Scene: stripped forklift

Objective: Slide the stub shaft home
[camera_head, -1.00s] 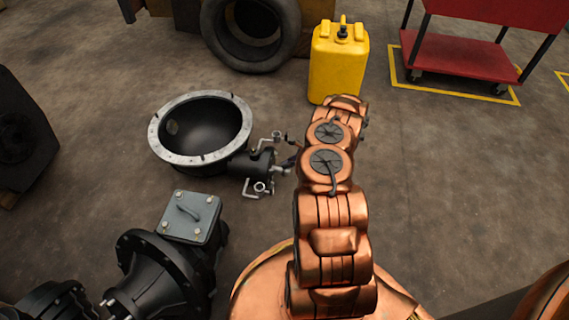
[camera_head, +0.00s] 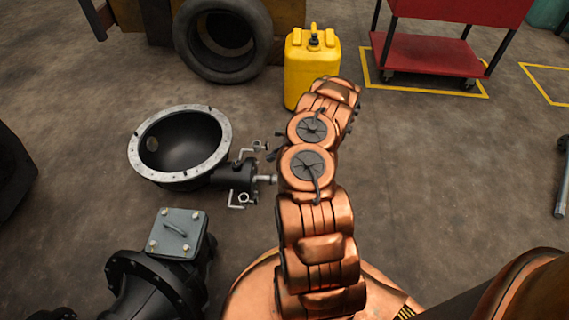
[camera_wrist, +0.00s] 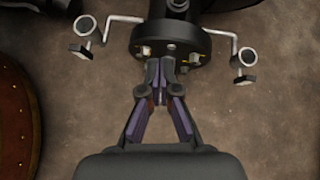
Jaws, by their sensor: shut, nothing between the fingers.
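A black bell-shaped housing (camera_head: 218,140) with a pale flanged rim lies on the floor left of my arm. A short black cylinder (camera_head: 238,176) sticks out of its right side, and a silver stub shaft (camera_head: 265,179) projects from that toward my arm. The wrist view shows the cylinder's black end flange (camera_wrist: 195,42) with bolt heads. My gripper (camera_wrist: 164,66) is shut, its fingertips in front of the flange face. I cannot tell whether they touch it. The stub shaft is not clearly visible there, perhaps covered by the fingers. In the head view my arm hides most of the gripper.
Bent silver rods with ring ends (camera_wrist: 244,58) stand out on both sides of the flange. A yellow jerrycan (camera_head: 312,72) stands beyond my arm, with tyres (camera_head: 222,40) behind. A black gear casing (camera_head: 165,270) sits front left. A red cart (camera_head: 440,52) is back right; the right floor is mostly clear.

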